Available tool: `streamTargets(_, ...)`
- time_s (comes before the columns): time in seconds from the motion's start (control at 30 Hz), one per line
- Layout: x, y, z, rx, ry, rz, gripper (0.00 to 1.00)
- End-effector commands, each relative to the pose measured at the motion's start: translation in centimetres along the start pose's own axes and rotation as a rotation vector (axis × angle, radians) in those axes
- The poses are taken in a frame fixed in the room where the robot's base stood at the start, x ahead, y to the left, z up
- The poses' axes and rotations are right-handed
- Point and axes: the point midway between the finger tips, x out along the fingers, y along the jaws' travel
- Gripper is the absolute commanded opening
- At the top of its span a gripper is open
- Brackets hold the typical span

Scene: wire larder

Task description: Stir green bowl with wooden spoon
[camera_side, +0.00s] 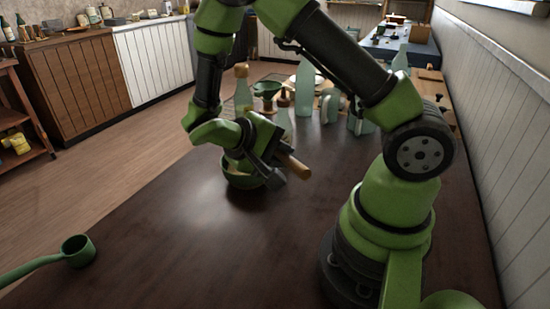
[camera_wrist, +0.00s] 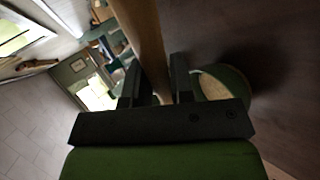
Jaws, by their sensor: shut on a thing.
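The green bowl (camera_side: 241,181) stands on the dark table, just below and left of my gripper (camera_side: 274,168) in the side view. My gripper is shut on the wooden spoon (camera_side: 297,167), whose handle end sticks out to the right of the jaws. In the wrist view the spoon (camera_wrist: 146,38) runs between the two fingers of my gripper (camera_wrist: 157,85). The bowl (camera_wrist: 237,84) shows there to the right of the fingers, with something beige inside. The spoon's far end is hidden, so I cannot tell whether it touches the bowl's contents.
Behind the bowl stand a pale bottle (camera_side: 243,98), a dark green funnel-like vessel (camera_side: 267,90) and several pale glass-like items (camera_side: 330,104). A green ladle-like cup (camera_side: 78,250) lies at the front left. The front middle of the table (camera_side: 215,250) is clear.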

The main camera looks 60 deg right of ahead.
Motion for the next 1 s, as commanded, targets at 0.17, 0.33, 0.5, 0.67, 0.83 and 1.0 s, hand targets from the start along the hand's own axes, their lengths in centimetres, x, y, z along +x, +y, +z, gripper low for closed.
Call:
streamTargets(0.17,0.0,0.1,0.0,-0.001,0.001,-0.018,0.00)
streamTargets(0.33,0.0,0.1,0.0,-0.001,0.001,-0.031,0.00)
streamTargets(0.5,0.3,1.1,0.0,0.008,0.003,-0.210,0.00)
streamTargets(0.67,0.6,1.8,0.0,0.009,0.007,-0.399,0.00)
streamTargets(0.83,0.6,1.9,0.0,0.002,0.013,-0.469,0.00)
streamTargets(1.0,0.6,1.9,0.0,0.000,0.013,-0.467,0.00)
